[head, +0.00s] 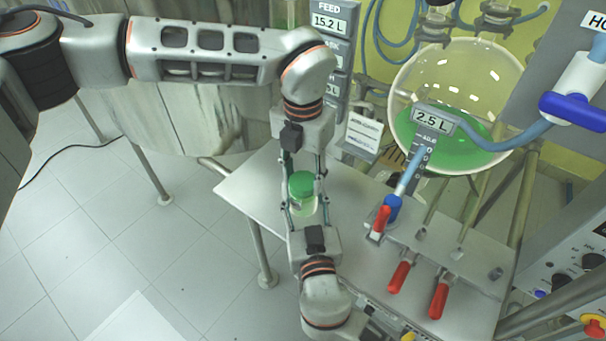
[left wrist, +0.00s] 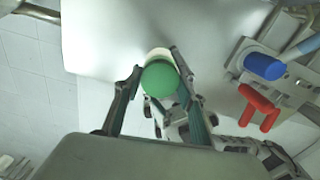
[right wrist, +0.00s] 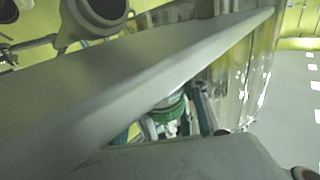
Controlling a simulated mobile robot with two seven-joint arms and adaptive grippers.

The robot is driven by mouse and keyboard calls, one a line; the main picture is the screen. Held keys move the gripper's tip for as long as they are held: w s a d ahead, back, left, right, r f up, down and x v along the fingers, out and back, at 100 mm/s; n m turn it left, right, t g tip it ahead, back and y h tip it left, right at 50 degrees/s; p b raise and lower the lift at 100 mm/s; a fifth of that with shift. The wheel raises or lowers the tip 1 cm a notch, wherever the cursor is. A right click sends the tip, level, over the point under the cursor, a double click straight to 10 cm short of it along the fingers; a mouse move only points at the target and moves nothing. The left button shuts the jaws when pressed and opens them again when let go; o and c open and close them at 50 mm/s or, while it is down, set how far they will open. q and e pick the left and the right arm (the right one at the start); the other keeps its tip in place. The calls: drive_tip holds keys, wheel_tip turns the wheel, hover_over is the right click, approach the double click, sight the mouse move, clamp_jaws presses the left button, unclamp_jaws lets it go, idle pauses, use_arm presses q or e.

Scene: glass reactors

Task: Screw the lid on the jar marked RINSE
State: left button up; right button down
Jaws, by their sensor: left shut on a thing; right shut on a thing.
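A small clear jar (head: 303,207) with a green lid (head: 302,183) on its mouth is between my two grippers, over the left part of the grey bench. My left gripper (head: 303,178) reaches from the far side and is shut on the green lid, which also shows between its fingers in the left wrist view (left wrist: 160,79). My right gripper (head: 306,208) reaches from the near side and is shut on the jar. In the right wrist view the lid (right wrist: 170,126) is partly hidden. No RINSE marking is readable, and I cannot tell how tightly the lid sits.
The bench (head: 252,190) is bare left of the jar. To the right are a blue-and-red valve (head: 388,210), red-handled clamps (head: 399,277), and a round glass vessel (head: 455,105) with green liquid, labelled 2.5 L. A FEED 15.2 L panel (head: 329,18) stands behind.

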use_arm(q)
drive_tip(key=m, duration=1.4)
drive_tip(key=o, duration=1.2)
drive_tip(key=shift+o, duration=0.2)
drive_tip(key=shift+r, duration=2.25)
drive_tip(key=shift+c, duration=0.4)
